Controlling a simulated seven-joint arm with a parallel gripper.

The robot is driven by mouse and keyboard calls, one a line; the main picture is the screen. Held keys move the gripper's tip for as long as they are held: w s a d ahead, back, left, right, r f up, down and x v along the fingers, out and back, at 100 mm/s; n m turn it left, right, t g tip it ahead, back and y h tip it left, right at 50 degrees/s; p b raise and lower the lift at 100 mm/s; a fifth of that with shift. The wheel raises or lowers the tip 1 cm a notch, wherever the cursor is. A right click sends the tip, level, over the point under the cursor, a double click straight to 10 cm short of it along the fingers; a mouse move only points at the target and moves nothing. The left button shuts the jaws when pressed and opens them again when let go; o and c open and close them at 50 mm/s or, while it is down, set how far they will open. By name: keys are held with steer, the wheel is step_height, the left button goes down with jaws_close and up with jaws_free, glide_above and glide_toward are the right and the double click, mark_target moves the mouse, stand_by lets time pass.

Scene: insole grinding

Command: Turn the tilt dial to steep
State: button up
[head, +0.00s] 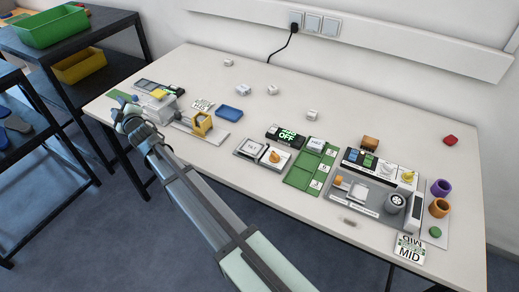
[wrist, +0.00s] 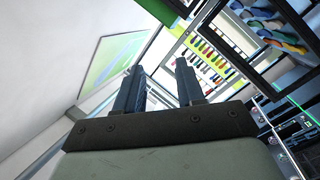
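I cannot tell for sure which control is the tilt dial, as the small labels are unreadable. An orange dial (head: 273,155) sits on a white plate at the table's middle. My gripper (head: 122,112) is at the table's left end, far from these. In the wrist view my gripper (wrist: 158,85) has its fingers apart with nothing between them.
A device with a yellow block (head: 202,123) stands near my gripper. A blue tray (head: 229,113) and a green tray (head: 308,172) lie on the table. Purple (head: 441,187) and orange (head: 439,207) cups stand at the right. The back of the table is mostly clear.

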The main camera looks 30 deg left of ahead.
steer(key=w+d+f+m+t+h, duration=0.15)
steer(key=w+d+m+h, duration=0.25)
steer(key=w+d, duration=0.7)
steer(key=w+d+f+m+t+h, duration=0.1)
steer(key=w+d+f+m+h, duration=0.2)
steer(key=w+d, duration=0.8)
steer(key=w+d+f+m+g+h, duration=0.1)
steer(key=w+d+m+h, duration=0.1)
steer(key=d, duration=0.6)
steer(key=w+d+f+m+g+h, duration=0.1)
steer(key=w+d+m+g+h, duration=0.1)
steer(key=d, duration=0.7)
steer(key=w+d+f+m+g+h, duration=0.1)
steer(key=w+d+m+h, duration=0.1)
steer(key=d, duration=0.6)
steer(key=shift+w+d+g+h, duration=0.2)
steer(key=shift+w+h, duration=0.15)
steer(key=shift+h, duration=0.3)
steer(key=shift+w+d+g+h, duration=0.15)
steer(key=shift+w+h, duration=0.2)
steer(key=shift+h, duration=0.3)
steer(key=s+d+r+m+g+h, duration=0.1)
steer(key=s+d+m+g, duration=0.1)
steer(key=d, duration=0.6)
step_height(320, 180, up, 8)
steer(key=n+g, duration=0.2)
steer(key=n, duration=0.2)
glide_above(274, 152)
step_height(274, 152, down, 13)
steer(key=shift+s, duration=0.1)
